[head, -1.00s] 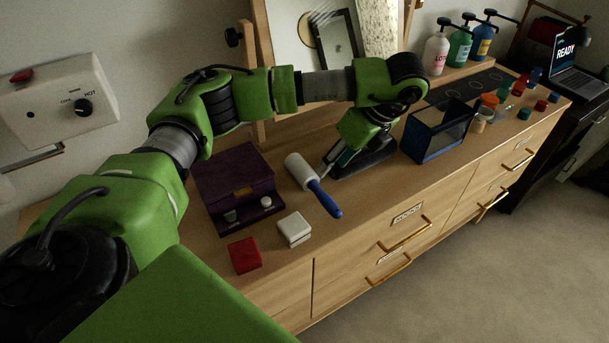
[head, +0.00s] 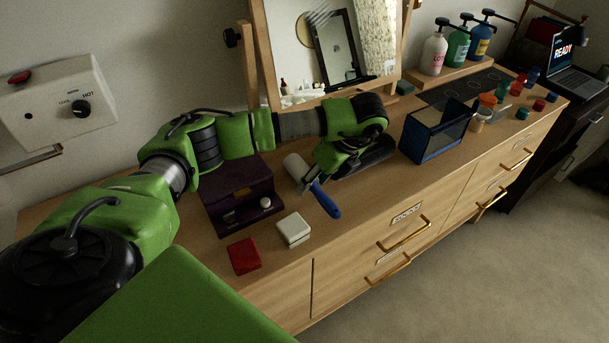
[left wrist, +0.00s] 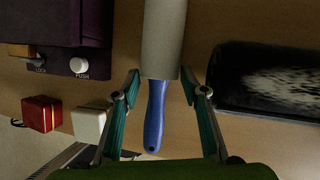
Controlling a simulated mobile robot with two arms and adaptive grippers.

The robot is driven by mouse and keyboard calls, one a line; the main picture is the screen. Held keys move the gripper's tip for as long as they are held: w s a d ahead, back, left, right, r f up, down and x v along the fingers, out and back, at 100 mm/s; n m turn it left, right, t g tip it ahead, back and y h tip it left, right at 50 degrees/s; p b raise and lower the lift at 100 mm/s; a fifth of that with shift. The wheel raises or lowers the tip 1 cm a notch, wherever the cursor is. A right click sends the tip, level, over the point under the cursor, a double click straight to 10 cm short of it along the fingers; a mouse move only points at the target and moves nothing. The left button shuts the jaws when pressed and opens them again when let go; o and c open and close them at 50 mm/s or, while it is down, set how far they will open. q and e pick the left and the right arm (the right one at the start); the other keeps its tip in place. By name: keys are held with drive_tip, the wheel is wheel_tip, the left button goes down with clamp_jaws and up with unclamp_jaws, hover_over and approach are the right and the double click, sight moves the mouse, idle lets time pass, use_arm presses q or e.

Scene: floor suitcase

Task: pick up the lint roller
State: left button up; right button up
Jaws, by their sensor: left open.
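The lint roller (head: 324,199) lies on the dresser top, with a white roll toward the back and a blue handle toward the front edge. In the left wrist view the grey-white roll and blue handle (left wrist: 155,112) point down the picture. My left gripper (head: 309,184) is over the roller near where roll and handle meet. In the left wrist view its two teal-padded fingers (left wrist: 160,88) stand apart, one on each side of the roller, with gaps to the handle. It holds nothing. My right gripper is in neither view.
A purple box (head: 240,200) stands left of the roller. A white box (head: 293,230) and a red box (head: 244,257) lie near the front edge. A black tray or pad (left wrist: 265,80) lies close on the right. A blue glass-sided case (head: 430,140) stands farther right.

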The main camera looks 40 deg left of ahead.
sight(314, 183)
use_arm(q)
drive_tip(key=c, duration=0.8)
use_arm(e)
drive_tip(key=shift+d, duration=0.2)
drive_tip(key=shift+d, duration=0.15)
use_arm(q)
drive_tip(key=shift+w+r+b, duration=0.1)
drive_tip(key=shift+r+b, duration=0.25)
drive_tip(key=shift+r, duration=0.2)
drive_tip(key=r, duration=0.3)
drive_tip(key=shift+s+d, duration=0.1)
drive_tip(key=shift+s, duration=0.1)
drive_tip(key=s+d+r, duration=0.1)
drive_tip(key=s+r, duration=0.2)
drive_tip(key=s, duration=0.1)
drive_tip(key=s+d+r, duration=0.2)
drive_tip(key=s+r, duration=0.1)
drive_tip(key=s, duration=0.1)
drive_tip(key=s+d+r+p, duration=0.1)
drive_tip(key=s+d+r, duration=0.1)
drive_tip(key=s+r, duration=0.1)
drive_tip(key=shift+s, duration=0.9)
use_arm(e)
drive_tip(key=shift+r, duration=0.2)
